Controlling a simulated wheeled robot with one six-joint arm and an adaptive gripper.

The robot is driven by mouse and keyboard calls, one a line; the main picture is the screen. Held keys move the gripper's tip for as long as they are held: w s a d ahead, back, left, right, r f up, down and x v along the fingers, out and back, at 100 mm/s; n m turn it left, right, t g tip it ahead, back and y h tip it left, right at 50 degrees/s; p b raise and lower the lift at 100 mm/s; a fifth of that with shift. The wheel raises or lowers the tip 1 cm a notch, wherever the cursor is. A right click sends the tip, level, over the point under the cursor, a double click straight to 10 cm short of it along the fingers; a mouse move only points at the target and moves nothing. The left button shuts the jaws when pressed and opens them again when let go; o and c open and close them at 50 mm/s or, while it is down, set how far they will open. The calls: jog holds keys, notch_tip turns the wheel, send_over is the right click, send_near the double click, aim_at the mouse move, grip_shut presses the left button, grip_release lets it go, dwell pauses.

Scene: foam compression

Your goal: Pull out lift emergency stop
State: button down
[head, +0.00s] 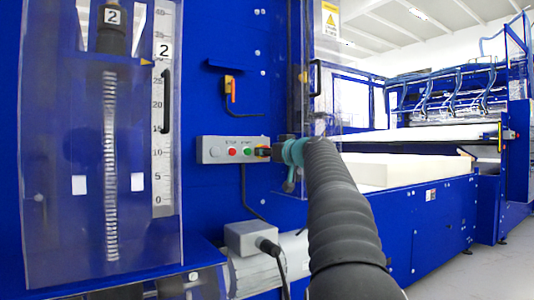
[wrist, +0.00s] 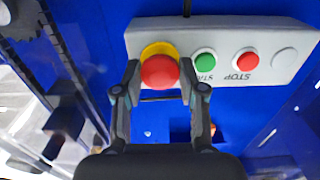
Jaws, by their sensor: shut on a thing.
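The emergency stop is a red mushroom button (wrist: 160,72) on a yellow base at the end of a grey control box (wrist: 225,75). In the wrist view my gripper (wrist: 160,82) has one finger on each side of the red button and is shut on it. In the head view the control box (head: 222,150) is on the blue machine panel. My gripper (head: 276,150) is at the box's right end there and hides the red button; a little yellow and dark shows beside it.
The box also carries a green button (wrist: 205,62), a smaller red button (wrist: 246,61) and a pale round one (wrist: 285,61). A clear guard door (head: 325,80) stands close to my arm. A grey junction box (head: 252,239) with a cable is below. White foam (head: 400,170) lies at right.

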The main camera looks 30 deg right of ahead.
jog(key=shift+s+b, duration=0.3)
grip_release()
dwell(0.3)
dwell(0.4)
jog(key=s+b, duration=0.2)
jog(key=s, duration=0.5)
dwell(0.7)
jog(key=shift+d, duration=0.1)
